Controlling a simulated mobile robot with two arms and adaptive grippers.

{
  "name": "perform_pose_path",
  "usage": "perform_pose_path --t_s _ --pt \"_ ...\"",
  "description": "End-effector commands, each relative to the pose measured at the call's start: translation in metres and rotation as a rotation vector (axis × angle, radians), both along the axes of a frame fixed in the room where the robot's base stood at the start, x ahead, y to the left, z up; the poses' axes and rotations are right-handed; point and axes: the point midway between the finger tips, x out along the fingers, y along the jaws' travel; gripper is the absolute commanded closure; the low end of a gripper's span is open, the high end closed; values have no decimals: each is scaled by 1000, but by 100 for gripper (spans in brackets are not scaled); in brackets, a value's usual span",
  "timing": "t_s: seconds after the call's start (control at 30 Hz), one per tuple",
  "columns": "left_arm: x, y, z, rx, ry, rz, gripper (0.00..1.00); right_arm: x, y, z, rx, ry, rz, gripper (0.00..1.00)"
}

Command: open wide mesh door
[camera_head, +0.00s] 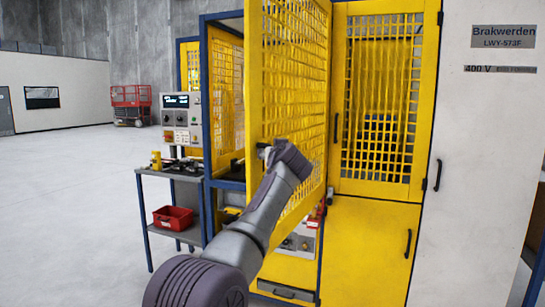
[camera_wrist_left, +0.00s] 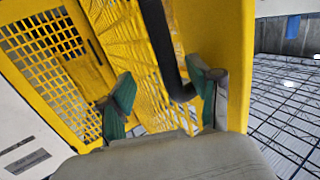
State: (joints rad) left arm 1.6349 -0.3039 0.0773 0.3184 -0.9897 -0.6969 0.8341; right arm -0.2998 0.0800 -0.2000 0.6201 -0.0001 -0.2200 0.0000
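The yellow mesh door (camera_head: 256,80) stands swung out from the yellow cabinet in the head view, its free edge toward me. Its yellow frame and mesh also fill the middle of the left wrist view (camera_wrist_left: 222,30). My left gripper (camera_head: 268,152) is at the door's free edge, its fingers mostly hidden in the head view. In the left wrist view, its two green-padded fingers (camera_wrist_left: 160,76) are spread apart. A black bar handle (camera_wrist_left: 165,45) runs between them, closer to the right finger; I cannot tell whether they touch. My right gripper is not in view.
A second yellow mesh door (camera_head: 385,100) with a black handle is closed to the right, beside a white cabinet (camera_head: 485,130). A small table (camera_head: 172,174) with a red bin (camera_head: 173,218) and a control box (camera_head: 181,125) stand left.

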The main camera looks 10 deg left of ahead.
Motion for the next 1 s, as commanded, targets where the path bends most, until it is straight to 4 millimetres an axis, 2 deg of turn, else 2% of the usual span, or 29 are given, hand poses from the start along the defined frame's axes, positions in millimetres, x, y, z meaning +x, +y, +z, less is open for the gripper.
perform_pose_path --t_s 0.03,0.13,0.17,0.63,1.0 --pt "-9 -5 57 28 -94 -18 59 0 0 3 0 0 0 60" --pt "-9 -5 58 28 -94 -18 59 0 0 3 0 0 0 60" --pt "-1 -3 12 16 -15 -5 59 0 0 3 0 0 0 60" --pt "-15 -25 8 9 -16 -5 59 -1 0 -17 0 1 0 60" --pt "-28 -47 8 5 -14 -3 59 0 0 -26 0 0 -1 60"
